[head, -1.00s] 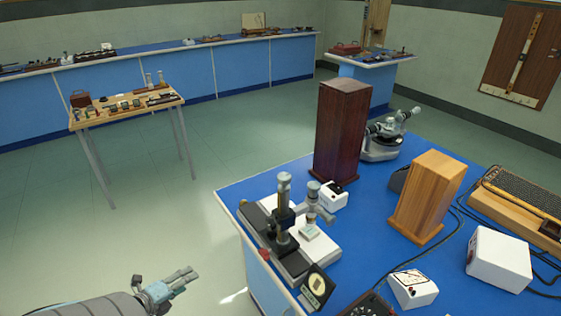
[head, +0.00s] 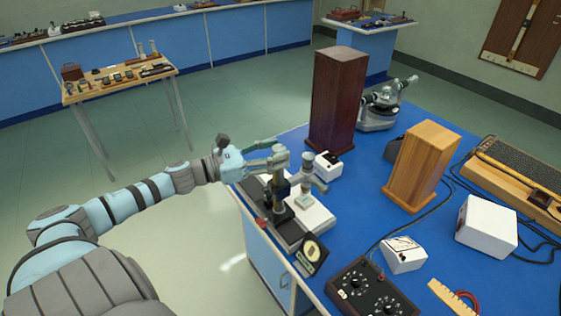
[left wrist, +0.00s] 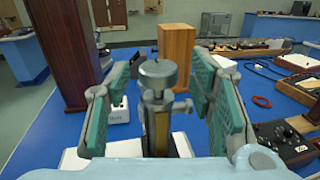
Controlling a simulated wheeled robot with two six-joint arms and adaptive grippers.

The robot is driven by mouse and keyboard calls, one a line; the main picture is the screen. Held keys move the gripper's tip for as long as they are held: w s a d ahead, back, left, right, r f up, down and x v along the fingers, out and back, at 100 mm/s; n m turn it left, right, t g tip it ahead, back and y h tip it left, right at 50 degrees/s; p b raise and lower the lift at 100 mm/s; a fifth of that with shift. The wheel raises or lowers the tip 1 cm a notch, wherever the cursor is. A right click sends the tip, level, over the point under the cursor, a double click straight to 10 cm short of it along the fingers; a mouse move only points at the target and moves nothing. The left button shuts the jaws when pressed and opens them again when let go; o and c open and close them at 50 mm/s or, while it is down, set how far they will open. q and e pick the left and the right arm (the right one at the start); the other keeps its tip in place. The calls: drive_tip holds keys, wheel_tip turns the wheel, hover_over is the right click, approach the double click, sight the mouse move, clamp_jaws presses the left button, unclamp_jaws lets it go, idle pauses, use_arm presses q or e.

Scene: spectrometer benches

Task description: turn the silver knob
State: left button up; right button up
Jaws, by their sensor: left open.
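The silver knob (left wrist: 158,73) tops the upright post of a bench instrument with a white base (head: 312,219). In the left wrist view it stands between the two green finger pads of my left gripper (left wrist: 166,66), with a visible gap on each side. In the head view my left gripper (head: 268,158) reaches in from the left at the height of the knob, with its fingers partly covering the knob. The gripper is open and holds nothing. My right gripper is not in view.
A tall dark wooden box (head: 337,100) stands behind the instrument. A small white box (head: 328,166), a lighter wooden block (head: 421,165), a white meter (head: 403,255) and a black control box (head: 358,292) share the blue bench (head: 376,215). Open floor lies to the left.

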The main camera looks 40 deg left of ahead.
use_arm(q)
drive_tip(key=shift+w+d+r, duration=0.15)
drive_tip(key=shift+w+d, duration=0.05)
drive_tip(key=shift+w, duration=0.25)
drive_tip(key=shift+w+d+r, duration=0.15)
drive_tip(key=shift+w, duration=0.25)
drive_tip(key=shift+s, duration=0.1)
